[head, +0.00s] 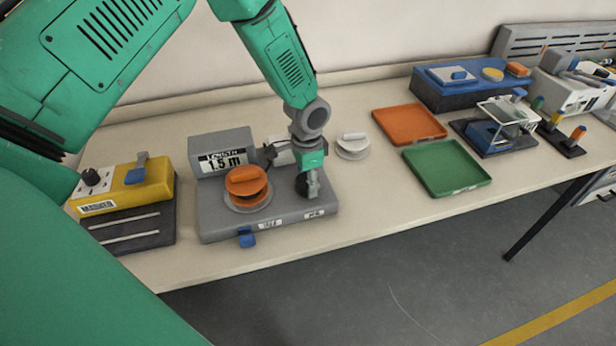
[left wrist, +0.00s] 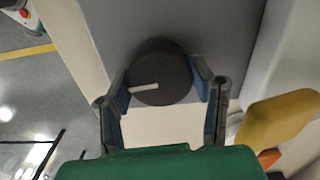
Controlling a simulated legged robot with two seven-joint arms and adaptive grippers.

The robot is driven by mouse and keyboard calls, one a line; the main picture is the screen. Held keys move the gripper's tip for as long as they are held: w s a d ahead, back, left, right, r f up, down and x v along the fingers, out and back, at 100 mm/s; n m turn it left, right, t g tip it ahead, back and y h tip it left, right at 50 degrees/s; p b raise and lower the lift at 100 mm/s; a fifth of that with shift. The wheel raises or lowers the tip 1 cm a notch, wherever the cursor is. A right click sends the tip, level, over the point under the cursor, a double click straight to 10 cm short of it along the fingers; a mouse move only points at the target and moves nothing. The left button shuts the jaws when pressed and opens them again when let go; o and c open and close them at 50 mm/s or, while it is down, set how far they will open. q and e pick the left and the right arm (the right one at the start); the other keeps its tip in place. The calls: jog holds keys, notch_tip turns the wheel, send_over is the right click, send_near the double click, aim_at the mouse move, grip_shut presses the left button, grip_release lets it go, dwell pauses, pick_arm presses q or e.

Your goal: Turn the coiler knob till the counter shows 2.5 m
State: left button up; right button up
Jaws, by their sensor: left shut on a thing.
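The grey coiler (head: 215,219) stands on the bench, with an orange reel (head: 247,182) on its left part. Its counter (head: 222,161) reads LENGTH 1.5 m. My left gripper (head: 309,188) comes down from above onto the knob at the coiler's right side. In the left wrist view the dark round knob (left wrist: 160,72) with a white pointer line sits between the blue finger pads of my left gripper (left wrist: 162,88), which is shut on it. The pointer line lies roughly level, toward the left in that view. In the head view the gripper partly hides the knob. My right gripper is not in view.
A yellow marker machine (head: 150,187) stands left of the coiler. A white lidded disc (head: 352,148), an orange tray (head: 408,122) and a green tray (head: 446,168) lie to the right. A blue box (head: 440,95) and a small clear-covered device (head: 500,130) stand further right. A blue tab (head: 246,238) sticks out at the coiler's front.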

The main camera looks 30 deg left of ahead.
pick_arm(q)
jog(key=m+p, duration=0.1)
jog(key=m, duration=0.3)
jog(key=shift+w+r+m, duration=0.1)
jog(key=shift+r+m, duration=0.05)
jog(key=shift+m, duration=0.15)
jog(key=shift+m+p, duration=0.3)
jog(key=shift+m, duration=1.6)
jog(key=shift+w, duration=0.1)
jog(key=o, duration=1.2)
jog(key=shift+c, duration=0.2)
jog(key=shift+a, duration=0.1)
jog(key=shift+r, duration=0.35)
notch_tip(320, 180, up, 11)
